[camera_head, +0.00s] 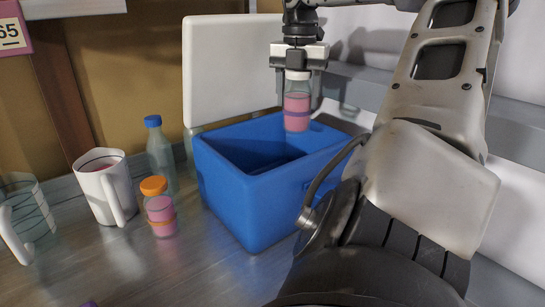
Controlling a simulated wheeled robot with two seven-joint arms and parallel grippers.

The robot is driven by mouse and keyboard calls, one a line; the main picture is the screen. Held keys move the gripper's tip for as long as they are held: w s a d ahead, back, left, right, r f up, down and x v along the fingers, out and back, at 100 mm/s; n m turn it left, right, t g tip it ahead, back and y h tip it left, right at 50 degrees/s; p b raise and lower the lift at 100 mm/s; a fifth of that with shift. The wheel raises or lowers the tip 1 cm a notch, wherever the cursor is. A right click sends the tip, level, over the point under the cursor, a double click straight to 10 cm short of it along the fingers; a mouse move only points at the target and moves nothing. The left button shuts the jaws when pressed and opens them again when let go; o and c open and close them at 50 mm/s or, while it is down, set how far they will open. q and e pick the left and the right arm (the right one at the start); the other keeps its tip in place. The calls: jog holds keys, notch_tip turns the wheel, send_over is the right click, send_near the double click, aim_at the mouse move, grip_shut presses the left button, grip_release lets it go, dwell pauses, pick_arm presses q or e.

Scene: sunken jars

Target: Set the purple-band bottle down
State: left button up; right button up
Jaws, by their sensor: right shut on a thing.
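The purple-band bottle (297,106) has a white cap, pink contents and a purple band. My right gripper (298,70) is shut on its cap and holds it upright, pointing down. In the picture the bottle hangs over the back right part of the blue box (240,205). Its lower end overlaps the box's far rim; I cannot tell its exact height above the rim. The box is open at the top and its inside floor is hidden. My left gripper is not in view.
An orange-capped jar (161,212), a blue-capped bottle (160,158), a white mug (107,189) and a clear mug (27,215) stand left of the box. A white lid or panel (230,65) stands upright behind it. The counter's front left (130,275) is mostly clear.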

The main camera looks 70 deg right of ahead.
aim_at(296, 108)
notch_tip(296, 108, down, 16)
jog(key=shift+r+b, duration=0.15)
jog(key=shift+b, duration=0.85)
jog(key=shift+w+d+r, duration=0.15)
jog(key=shift+d, duration=0.15)
jog(key=shift+w+d+p, duration=0.25)
jog(key=shift+w+d, duration=0.05)
jog(key=shift+d, duration=0.5)
jog(key=shift+w+d+p, duration=0.2)
jog(key=shift+w+d, duration=0.05)
jog(key=shift+d, duration=0.5)
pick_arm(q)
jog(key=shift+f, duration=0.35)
pick_arm(e)
jog(key=shift+f, duration=0.6)
jog(key=shift+f, duration=0.1)
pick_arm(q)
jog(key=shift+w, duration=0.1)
pick_arm(e)
jog(key=o, duration=1.2)
pick_arm(q)
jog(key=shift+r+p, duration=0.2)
jog(key=shift+p, duration=0.4)
pick_arm(e)
notch_tip(296, 108, up, 12)
jog(key=shift+r, duration=0.1)
